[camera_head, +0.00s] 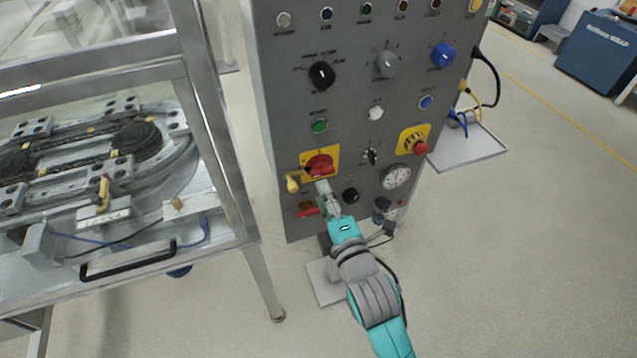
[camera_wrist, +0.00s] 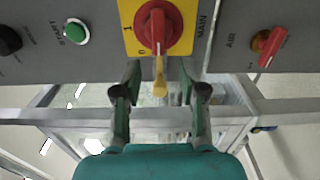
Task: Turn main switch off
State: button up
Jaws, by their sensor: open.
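The main switch is a red rotary knob (camera_head: 320,165) on a yellow plate (camera_head: 334,153), low on the grey panel. In the wrist view the knob (camera_wrist: 157,28) is at the top centre beside the word MAIN, with marks 1 and 0 on its plate (camera_wrist: 183,17). A yellow tab (camera_wrist: 160,82) sticks out from the knob; it also shows in the head view (camera_head: 292,184). My gripper (camera_wrist: 160,84) is open, its two fingers either side of the tab in the picture. Contact cannot be told. In the head view my gripper (camera_head: 323,188) is just below the knob.
A red AIR knob (camera_wrist: 268,46) and a green START button (camera_wrist: 75,32) flank the main switch. A red emergency stop (camera_head: 421,148) and a gauge (camera_head: 397,177) are to the right on the panel. A metal-framed track table (camera_head: 225,130) stands close at left.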

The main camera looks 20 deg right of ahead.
jog(key=s, duration=0.6)
jog(key=shift+s, duration=0.15)
jog(key=shift+f, duration=0.1)
dwell(0.3)
jog(key=s+f+m+g, duration=0.1)
jog(key=s+f+m, duration=0.2)
jog(key=s+m, duration=0.3)
jog(key=s+d+f+m+g, duration=0.1)
jog(key=s+m, duration=0.5)
jog(key=s, duration=0.9)
jog(key=s+d+f+m+g, duration=0.1)
jog(key=s+f+m, duration=0.3)
jog(key=s, duration=0.6)
jog(key=shift+s+f+m, duration=0.15)
jog(key=shift+f+m, duration=0.15)
jog(key=shift+m, duration=0.8)
